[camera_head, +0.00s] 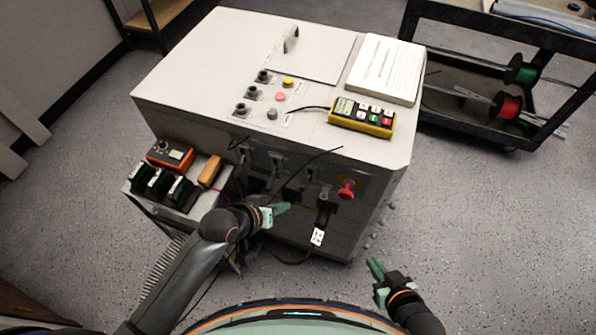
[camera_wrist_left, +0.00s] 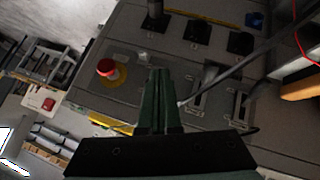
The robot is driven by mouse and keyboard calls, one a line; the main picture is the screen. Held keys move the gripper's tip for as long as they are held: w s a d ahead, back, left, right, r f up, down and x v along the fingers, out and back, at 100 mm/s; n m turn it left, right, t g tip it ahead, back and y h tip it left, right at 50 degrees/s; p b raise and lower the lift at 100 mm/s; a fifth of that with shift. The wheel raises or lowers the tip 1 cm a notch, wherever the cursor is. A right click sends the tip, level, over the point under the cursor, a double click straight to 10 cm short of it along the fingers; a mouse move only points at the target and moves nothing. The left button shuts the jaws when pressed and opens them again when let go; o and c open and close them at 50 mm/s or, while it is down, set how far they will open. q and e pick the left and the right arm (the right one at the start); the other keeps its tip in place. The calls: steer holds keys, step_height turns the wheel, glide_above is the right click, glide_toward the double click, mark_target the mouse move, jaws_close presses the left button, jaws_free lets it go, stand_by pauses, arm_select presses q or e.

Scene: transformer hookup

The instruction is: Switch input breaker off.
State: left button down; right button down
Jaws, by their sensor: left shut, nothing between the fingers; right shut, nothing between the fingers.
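The pale cabinet (camera_head: 215,75) has a grey front panel with several breaker-like levers; one lever (camera_head: 275,163) shows left of the middle. Labels are unreadable, so I cannot tell which is the input breaker. My left gripper (camera_head: 284,207) is shut and empty in front of the panel. In the left wrist view its green fingers (camera_wrist_left: 160,98) overlap the panel between a red button (camera_wrist_left: 106,68) on yellow and a slotted lever (camera_wrist_left: 207,82). I cannot tell whether the fingertips touch the panel. My right gripper (camera_head: 377,270) is shut and empty, apart from the cabinet at its lower right.
A yellow handheld pendant (camera_head: 361,117) and a white binder (camera_head: 386,68) lie on the cabinet top. A small side table holds an orange meter (camera_head: 170,155) and dark blocks. A thin cable crosses the panel. A spool rack (camera_head: 480,65) stands right.

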arm_select(q)
steer(key=w+d+r+g+y, duration=0.1)
steer(key=w+r+g, duration=0.1)
steer(key=w+r, duration=0.2)
steer(key=w+d+r+g+y, duration=0.1)
steer(key=w+r, duration=0.3)
steer(key=r, duration=0.6)
steer(key=shift+d+r+m+g+y+p, duration=0.15)
steer(key=shift+r+m+g+y+p, duration=0.1)
steer(key=shift+m+g+y+p, duration=0.2)
steer(key=b, duration=0.1)
glide_above(306, 181)
steer(key=w+a, duration=0.1)
steer(key=w, duration=0.1)
step_height(306, 181, down, 9)
steer(key=f, duration=0.1)
steer(key=s+f, duration=0.1)
steer(key=f, duration=0.1)
steer(key=shift+s, duration=0.25)
steer(key=shift+s+f, duration=0.25)
steer(key=shift+f, duration=0.2)
steer(key=shift+f, duration=0.1)
